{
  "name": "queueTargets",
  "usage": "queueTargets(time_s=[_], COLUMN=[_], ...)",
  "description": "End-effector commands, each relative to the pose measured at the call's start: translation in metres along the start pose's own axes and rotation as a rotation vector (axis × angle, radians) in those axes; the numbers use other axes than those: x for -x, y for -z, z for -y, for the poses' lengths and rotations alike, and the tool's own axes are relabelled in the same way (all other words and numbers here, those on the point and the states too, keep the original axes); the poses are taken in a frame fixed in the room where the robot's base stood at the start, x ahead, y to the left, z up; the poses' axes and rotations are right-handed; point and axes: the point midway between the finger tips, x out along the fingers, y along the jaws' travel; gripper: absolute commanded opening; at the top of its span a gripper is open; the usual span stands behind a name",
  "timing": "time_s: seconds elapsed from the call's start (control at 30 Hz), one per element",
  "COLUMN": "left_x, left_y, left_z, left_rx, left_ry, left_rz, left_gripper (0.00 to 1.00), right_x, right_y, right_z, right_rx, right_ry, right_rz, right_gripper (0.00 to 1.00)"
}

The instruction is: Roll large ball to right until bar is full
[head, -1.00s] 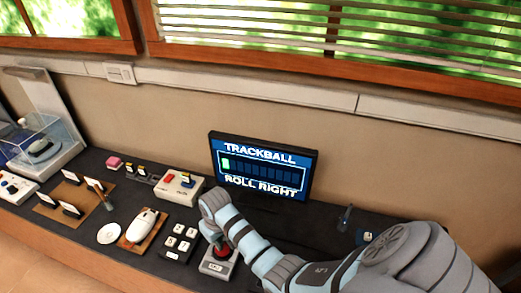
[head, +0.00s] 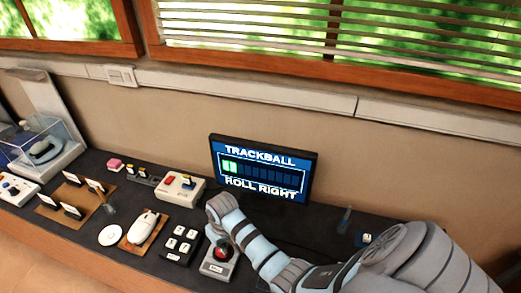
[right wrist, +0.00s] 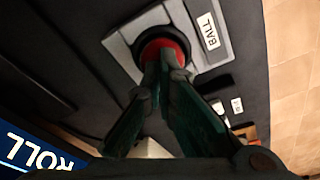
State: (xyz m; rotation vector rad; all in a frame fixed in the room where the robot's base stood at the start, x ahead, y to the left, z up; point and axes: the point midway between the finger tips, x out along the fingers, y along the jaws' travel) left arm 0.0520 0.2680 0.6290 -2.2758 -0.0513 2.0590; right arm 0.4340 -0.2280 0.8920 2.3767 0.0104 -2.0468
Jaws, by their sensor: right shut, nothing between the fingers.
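The large red ball (right wrist: 182,48) sits in a dark ring on a grey base (right wrist: 217,22) labelled BALL in the right wrist view. In the head view the base (head: 212,269) is at the front of the counter, with the ball partly hidden by my gripper. My right gripper (right wrist: 164,58) is shut and empty, its fingertips at the ball; whether they touch it I cannot tell. The screen (head: 262,168) behind reads TRACKBALL and ROLL RIGHT. Its bar (head: 260,174) is green only at the left end. My left gripper is not in view.
Left of the ball stand a keypad (head: 180,243), a white mouse (head: 143,227) on a brown pad, a white disc (head: 112,235) and a box with coloured buttons (head: 179,188). The dark counter is fairly clear behind my right arm.

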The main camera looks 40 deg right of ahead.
Motion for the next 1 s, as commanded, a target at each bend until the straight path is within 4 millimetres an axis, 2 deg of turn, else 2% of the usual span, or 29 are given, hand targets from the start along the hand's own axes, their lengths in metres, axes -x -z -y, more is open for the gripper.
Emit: queueTargets(time_s=[0.47,0.8,1.0], left_x=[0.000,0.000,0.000], left_y=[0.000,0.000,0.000], left_z=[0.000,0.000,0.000], left_rx=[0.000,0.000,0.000], left_ry=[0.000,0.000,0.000], left_rz=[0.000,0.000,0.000], left_gripper=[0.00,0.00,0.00], right_x=[0.000,0.014,0.014], right_y=[-0.005,-0.002,-0.002], right_z=[-0.003,-0.003,-0.003], right_rx=[0.000,0.000,0.000], right_ry=[-0.001,-0.001,-0.001], right_rz=[-0.001,-0.002,-0.001], right_gripper=[0.00,0.00,0.00])
